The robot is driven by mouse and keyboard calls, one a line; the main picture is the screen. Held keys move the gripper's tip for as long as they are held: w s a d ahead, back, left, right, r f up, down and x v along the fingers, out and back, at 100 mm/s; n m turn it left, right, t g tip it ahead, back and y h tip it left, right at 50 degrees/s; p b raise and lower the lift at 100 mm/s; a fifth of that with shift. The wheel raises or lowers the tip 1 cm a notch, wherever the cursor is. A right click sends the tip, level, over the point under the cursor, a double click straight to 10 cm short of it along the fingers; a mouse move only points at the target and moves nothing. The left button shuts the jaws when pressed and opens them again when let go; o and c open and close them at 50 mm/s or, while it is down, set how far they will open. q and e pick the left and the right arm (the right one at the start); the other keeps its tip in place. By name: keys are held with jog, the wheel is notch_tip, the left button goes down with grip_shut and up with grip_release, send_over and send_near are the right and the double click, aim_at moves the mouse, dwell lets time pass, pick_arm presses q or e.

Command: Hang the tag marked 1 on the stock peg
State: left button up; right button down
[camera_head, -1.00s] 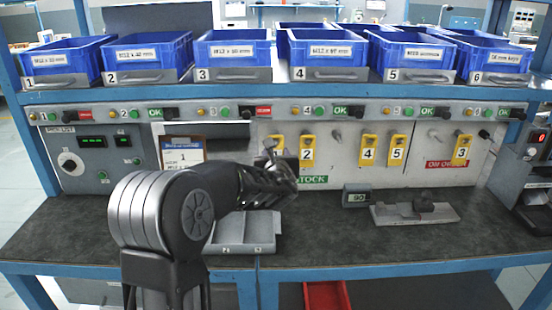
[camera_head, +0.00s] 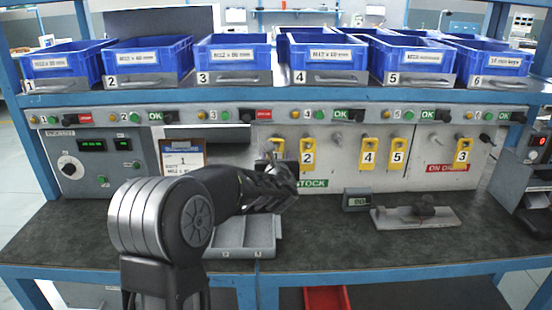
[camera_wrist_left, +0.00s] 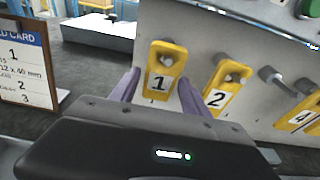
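The yellow tag marked 1 (camera_wrist_left: 158,83) hangs on a peg of the upright panel in the left wrist view. My left gripper (camera_wrist_left: 158,92) is open, with one purple finger on each side of the tag's lower part. I cannot tell whether the fingers touch it. In the head view my left gripper (camera_head: 281,172) is in front of the panel and hides most of this tag; only a yellow piece (camera_head: 277,144) shows above it. The green STOCK label (camera_head: 314,184) is just right of the gripper, below the pegs. My right gripper is not in view.
Tag 2 (camera_head: 307,152) hangs close to the right, then a bare peg (camera_head: 336,141). Tags 4 (camera_head: 369,152), 5 (camera_head: 397,152) and 3 (camera_head: 463,151) hang farther right. A card (camera_head: 184,160) stands left, above a grey tray (camera_head: 243,236). The front bench (camera_head: 340,247) is clear.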

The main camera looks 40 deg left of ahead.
pick_arm(q)
jog(key=shift+o, duration=1.1)
jog(key=v, duration=0.7)
jog(key=shift+s+d, duration=0.25)
jog(key=shift+s, duration=0.05)
